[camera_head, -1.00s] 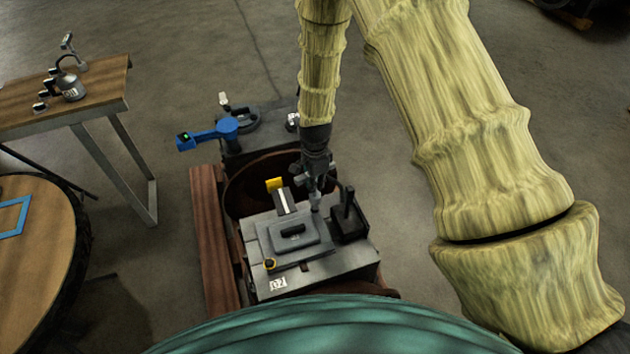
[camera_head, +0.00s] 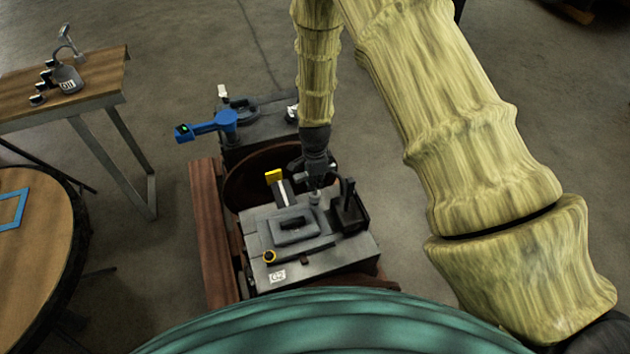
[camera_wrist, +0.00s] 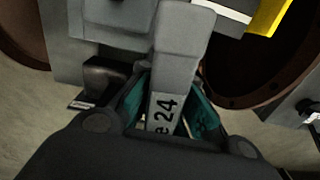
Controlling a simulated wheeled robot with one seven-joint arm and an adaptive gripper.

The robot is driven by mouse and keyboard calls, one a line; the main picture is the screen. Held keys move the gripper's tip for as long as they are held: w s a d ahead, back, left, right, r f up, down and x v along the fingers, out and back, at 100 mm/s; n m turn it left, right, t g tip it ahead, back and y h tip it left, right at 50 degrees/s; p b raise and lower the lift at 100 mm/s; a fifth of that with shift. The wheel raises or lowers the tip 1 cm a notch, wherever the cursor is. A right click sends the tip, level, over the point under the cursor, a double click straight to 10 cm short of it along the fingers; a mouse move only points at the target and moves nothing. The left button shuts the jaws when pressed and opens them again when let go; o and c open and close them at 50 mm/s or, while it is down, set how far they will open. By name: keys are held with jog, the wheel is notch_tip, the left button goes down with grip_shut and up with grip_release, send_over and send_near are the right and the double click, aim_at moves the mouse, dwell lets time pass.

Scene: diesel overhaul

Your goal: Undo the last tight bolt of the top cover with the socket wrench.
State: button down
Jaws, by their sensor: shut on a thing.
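The grey top cover (camera_head: 276,243) with its dark handle (camera_head: 291,225) lies on the engine block. My gripper (camera_head: 316,183) is over the cover's far right corner. In the wrist view my gripper (camera_wrist: 165,108) is shut on the grey socket wrench (camera_wrist: 180,50), its teal pads on both sides of a shank marked "e 24". The wrench's lower end (camera_head: 315,198) reaches down to the cover's corner in the head view. Whether it sits on a bolt there is hidden.
A black holder with an upright post (camera_head: 349,207) stands close right of the wrench. A yellow-tipped part (camera_head: 274,176) rises behind the cover. A blue tool (camera_head: 212,126) lies farther back. A wooden bench (camera_head: 100,80) and round table (camera_head: 45,260) stand at left.

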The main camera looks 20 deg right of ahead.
jog(key=shift+f+b, duration=0.4)
jog(key=shift+f, duration=0.4)
jog(key=n, duration=0.4)
jog(key=shift+r, duration=0.1)
jog(key=n, duration=0.3)
jog(key=shift+n+p, duration=0.4)
jog(key=n, duration=0.8)
jog(key=shift+n+p, duration=0.4)
jog(key=n, duration=0.4)
jog(key=shift+r, duration=0.1)
jog(key=n+p, duration=0.1)
jog(key=n, duration=0.2)
jog(key=shift+n, duration=0.4)
jog(key=n+p, duration=0.1)
jog(key=n, duration=0.4)
jog(key=shift+r, duration=0.1)
jog(key=n, duration=0.4)
jog(key=shift+p, duration=0.4)
